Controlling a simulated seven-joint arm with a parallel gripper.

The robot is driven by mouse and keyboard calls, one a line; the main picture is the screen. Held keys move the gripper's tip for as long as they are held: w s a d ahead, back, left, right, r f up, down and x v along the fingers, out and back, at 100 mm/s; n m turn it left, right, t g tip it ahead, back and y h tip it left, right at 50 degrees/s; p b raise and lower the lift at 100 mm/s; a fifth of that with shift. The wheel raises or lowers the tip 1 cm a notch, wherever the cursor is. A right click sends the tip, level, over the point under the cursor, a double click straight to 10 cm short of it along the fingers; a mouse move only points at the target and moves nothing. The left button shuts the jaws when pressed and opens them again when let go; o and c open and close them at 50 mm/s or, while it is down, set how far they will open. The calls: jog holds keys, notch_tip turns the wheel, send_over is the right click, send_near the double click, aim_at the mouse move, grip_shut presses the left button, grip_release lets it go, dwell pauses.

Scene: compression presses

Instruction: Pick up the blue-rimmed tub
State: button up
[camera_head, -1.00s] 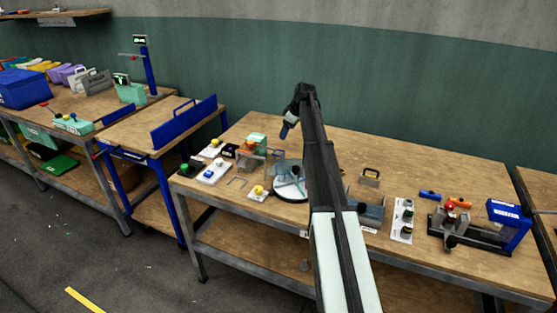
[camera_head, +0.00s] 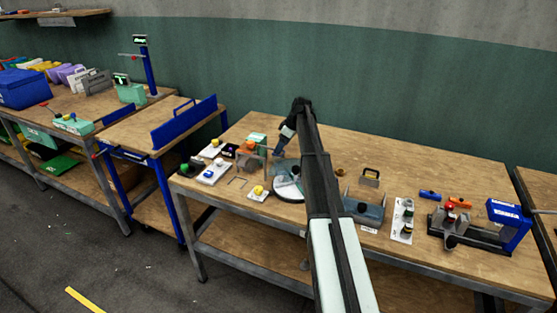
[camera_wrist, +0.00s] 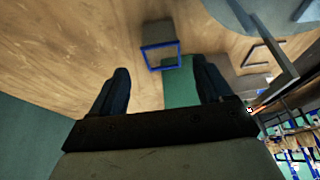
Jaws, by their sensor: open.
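The blue-rimmed tub (camera_wrist: 160,32) shows in the wrist view as a small grey-brown box with a square blue rim, on the wooden bench top. It lies beyond and roughly between my two fingertips, apart from both. I cannot make the tub out clearly in the head view. My gripper (camera_wrist: 161,72) is open with nothing held between its dark fingers. In the head view my gripper (camera_head: 281,146) points down over the bench, just behind the round grey disc.
A green block (camera_wrist: 181,86) lies beside the tub, near the right finger. The round disc (camera_head: 288,187) with its upright frame stands close by. An orange-topped fixture (camera_head: 250,148) stands left of my gripper. The bench's back right is mostly clear.

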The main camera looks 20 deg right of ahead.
aim_at(279, 158)
jog(key=shift+x, duration=2.65)
jog(key=shift+s+a, duration=0.1)
jog(key=shift+s, duration=0.05)
jog(key=c, duration=1)
